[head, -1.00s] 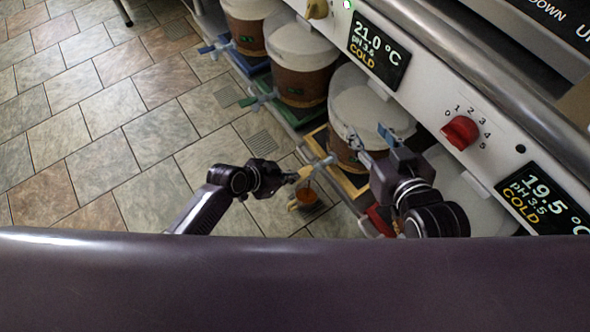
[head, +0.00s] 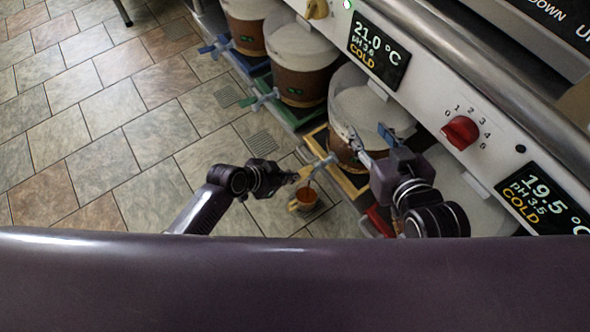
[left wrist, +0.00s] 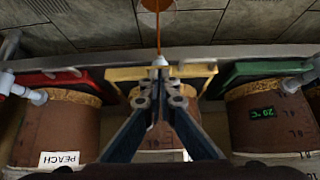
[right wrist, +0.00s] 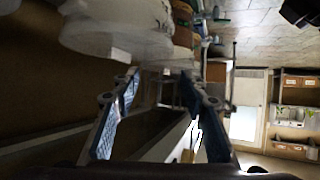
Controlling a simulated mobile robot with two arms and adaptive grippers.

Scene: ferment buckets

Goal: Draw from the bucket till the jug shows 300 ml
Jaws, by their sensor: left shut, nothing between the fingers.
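The bucket (head: 345,152) with brown contents and a pale upper part stands on the yellow-edged stand (head: 352,187). Its tap (head: 321,164) points out over the floor, and it also shows in the left wrist view (left wrist: 159,62). A thin brown stream runs from the tap into the jug (head: 293,205), which holds orange-brown liquid below it. The jug's scale cannot be read. My left gripper (head: 296,176) is shut and empty, right at the tap; the left wrist view shows its fingertips (left wrist: 160,84) together. My right gripper (head: 367,142) is open and empty beside the bucket's upper part.
More buckets (head: 300,85) with taps stand in a row on coloured stands at the back. The counter with displays and a red knob (head: 460,132) overhangs at right. A floor drain (head: 262,143) lies in open tiled floor at left.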

